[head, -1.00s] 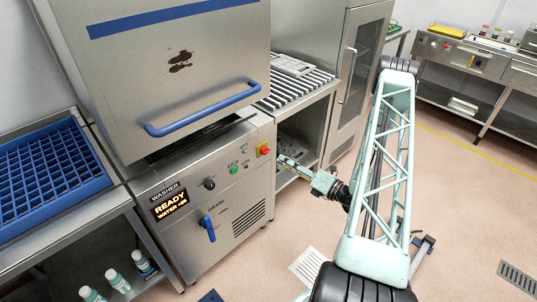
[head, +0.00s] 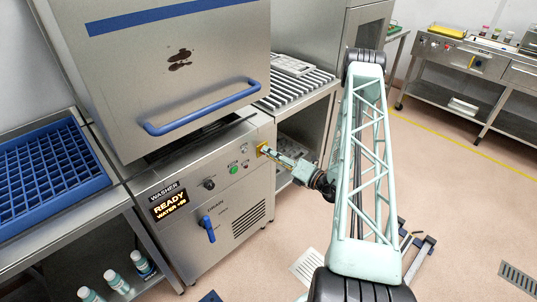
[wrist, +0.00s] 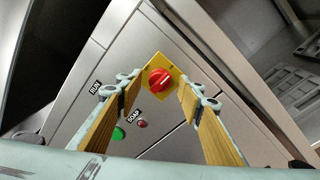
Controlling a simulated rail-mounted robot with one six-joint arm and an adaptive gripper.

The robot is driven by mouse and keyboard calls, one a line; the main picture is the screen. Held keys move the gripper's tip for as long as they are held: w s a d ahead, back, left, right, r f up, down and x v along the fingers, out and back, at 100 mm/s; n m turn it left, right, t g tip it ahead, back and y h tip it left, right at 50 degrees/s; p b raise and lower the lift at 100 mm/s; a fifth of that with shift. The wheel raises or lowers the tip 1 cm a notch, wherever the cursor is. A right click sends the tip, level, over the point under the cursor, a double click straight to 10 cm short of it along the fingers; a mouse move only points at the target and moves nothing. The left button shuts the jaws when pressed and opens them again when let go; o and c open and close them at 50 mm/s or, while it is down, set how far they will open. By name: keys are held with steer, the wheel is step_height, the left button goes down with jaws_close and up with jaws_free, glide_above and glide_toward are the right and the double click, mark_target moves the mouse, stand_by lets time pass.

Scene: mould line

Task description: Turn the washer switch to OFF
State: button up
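The washer switch is a red rotary knob (wrist: 159,79) with a pale pointer line on a yellow plate. It is on the washer's front panel, upper right. In the head view the yellow plate (head: 261,149) shows at my gripper's tip, and the knob is mostly hidden. My gripper (wrist: 155,92) is open, its two yellow-padded fingers spread on either side of the knob in the wrist view. The knob lies beyond the fingertips in the gap; I cannot tell whether they touch anything. My gripper also shows in the head view (head: 271,153).
A green button (wrist: 118,133) and a dark red button (wrist: 143,124) sit beside the switch. The display (head: 169,207) reads READY. A blue drain lever (head: 208,228) and blue hood handle (head: 205,108) stick out. A rolling rack table (head: 300,85) stands right of the washer.

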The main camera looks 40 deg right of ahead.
steer(key=shift+w, duration=0.5)
steer(key=shift+c, duration=0.2)
steer(key=c, duration=0.8)
